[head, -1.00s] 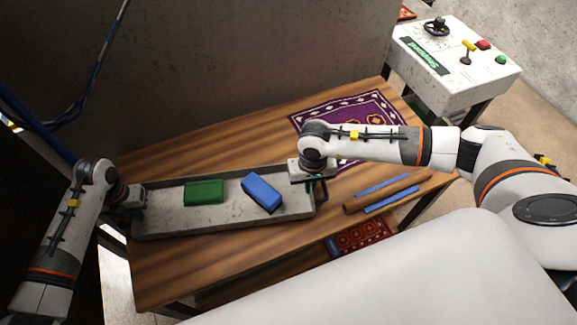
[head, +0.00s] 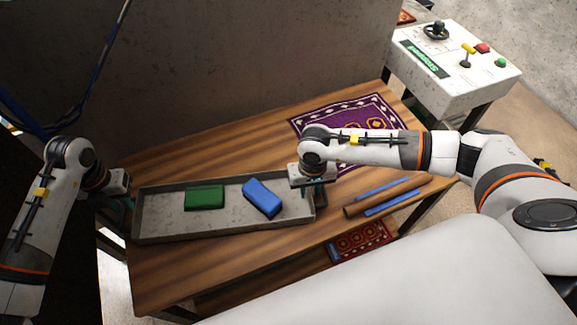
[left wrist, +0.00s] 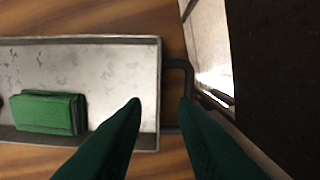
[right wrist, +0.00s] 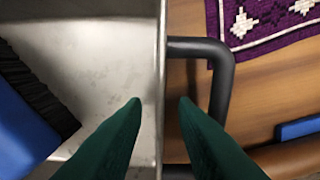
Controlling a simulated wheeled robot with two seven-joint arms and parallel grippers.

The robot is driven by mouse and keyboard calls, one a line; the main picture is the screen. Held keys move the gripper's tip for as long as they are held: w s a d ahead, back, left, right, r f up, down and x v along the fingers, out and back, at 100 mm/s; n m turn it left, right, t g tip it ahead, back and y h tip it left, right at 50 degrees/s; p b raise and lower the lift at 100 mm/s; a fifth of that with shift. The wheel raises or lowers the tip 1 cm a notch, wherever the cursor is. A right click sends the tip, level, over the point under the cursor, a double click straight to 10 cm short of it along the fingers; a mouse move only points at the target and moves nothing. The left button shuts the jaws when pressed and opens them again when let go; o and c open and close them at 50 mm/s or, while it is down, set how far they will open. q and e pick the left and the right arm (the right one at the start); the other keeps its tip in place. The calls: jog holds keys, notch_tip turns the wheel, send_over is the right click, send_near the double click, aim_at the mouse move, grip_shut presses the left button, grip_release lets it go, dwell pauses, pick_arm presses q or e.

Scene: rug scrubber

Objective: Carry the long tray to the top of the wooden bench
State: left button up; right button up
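The long grey tray (head: 160,225) lies on the top of the wooden bench (head: 200,270), near its left end. A green brush (head: 205,197) and a blue brush (head: 262,196) lie in it. My left gripper (head: 130,203) is open and empty, just off the tray's left end. In the left wrist view the tray's dark end handle (left wrist: 178,64) lies beyond the parted fingers (left wrist: 160,100). My right gripper (head: 313,192) is open over the tray's right end. In the right wrist view its parted fingers (right wrist: 160,100) are either side of the tray's rim, near the dark handle (right wrist: 222,75).
A purple patterned rug (head: 370,108) lies at the back right of the bench. A brown roll and blue strips (head: 392,200) lie right of the tray. A red rug (head: 358,240) is on a lower level. A white control box (head: 455,70) stands at the far right.

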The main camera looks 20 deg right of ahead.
jog(key=shift+r, duration=0.15)
pick_arm(q)
notch_tip(320, 180, up, 4)
jog(key=shift+f, duration=0.15)
pick_arm(e)
notch_tip(320, 180, up, 12)
pick_arm(q)
jog(key=shift+s+f, duration=0.1)
pick_arm(e)
jog(key=shift+f, duration=0.25)
dwell(0.4)
